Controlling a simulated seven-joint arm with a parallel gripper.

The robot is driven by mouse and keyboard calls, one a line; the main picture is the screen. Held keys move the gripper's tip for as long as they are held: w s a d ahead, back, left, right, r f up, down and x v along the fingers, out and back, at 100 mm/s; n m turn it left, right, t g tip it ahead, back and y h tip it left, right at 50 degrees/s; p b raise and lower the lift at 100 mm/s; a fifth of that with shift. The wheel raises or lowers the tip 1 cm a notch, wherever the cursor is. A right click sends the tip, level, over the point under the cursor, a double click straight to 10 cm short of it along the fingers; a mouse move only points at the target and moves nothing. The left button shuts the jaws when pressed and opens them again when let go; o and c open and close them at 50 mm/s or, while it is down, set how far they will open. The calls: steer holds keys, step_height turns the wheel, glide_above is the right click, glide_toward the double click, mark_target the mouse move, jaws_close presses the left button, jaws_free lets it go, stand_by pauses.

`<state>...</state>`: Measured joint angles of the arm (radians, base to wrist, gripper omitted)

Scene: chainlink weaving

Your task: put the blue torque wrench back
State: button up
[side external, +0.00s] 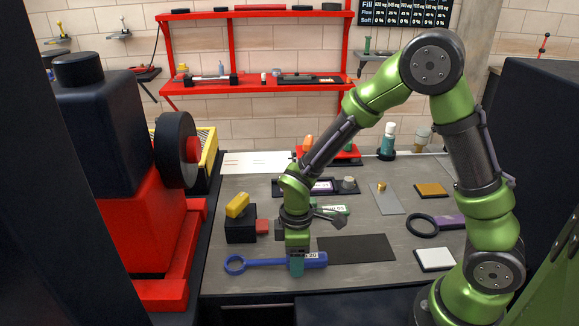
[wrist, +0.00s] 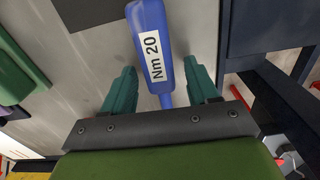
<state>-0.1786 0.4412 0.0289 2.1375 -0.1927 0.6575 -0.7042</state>
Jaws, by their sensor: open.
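The blue torque wrench (side external: 264,262) lies flat near the front edge of the grey worktop in the side view. Its ring end points left and its thicker handle, with a white label, points right. In the wrist view the wrench (wrist: 166,30) runs between my fingers, and its label reads "Nm 20". My gripper (side external: 297,266) points down over the wrench near its handle. In the wrist view my gripper (wrist: 160,78) is open, with one teal finger on each side of the wrench and gaps visible. I cannot tell the exact fingertip height.
A dark flat mat (side external: 358,248) lies right of my gripper. A yellow block (side external: 238,205) on a black box and a red block (side external: 262,227) stand to the left. A black ring tool with a purple handle (side external: 447,221) and a white pad (side external: 435,259) lie to the right.

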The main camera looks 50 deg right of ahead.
step_height(320, 180, up, 16)
steer(key=s+d+r+m+t+y, duration=0.2)
steer(key=s+d+r+m+t, duration=0.1)
steer(key=s+r+m+t, duration=0.4)
steer(key=shift+s+d+r+m, duration=0.4)
steer(key=shift+s+m, duration=1.25)
steer(key=shift+m, duration=1.35)
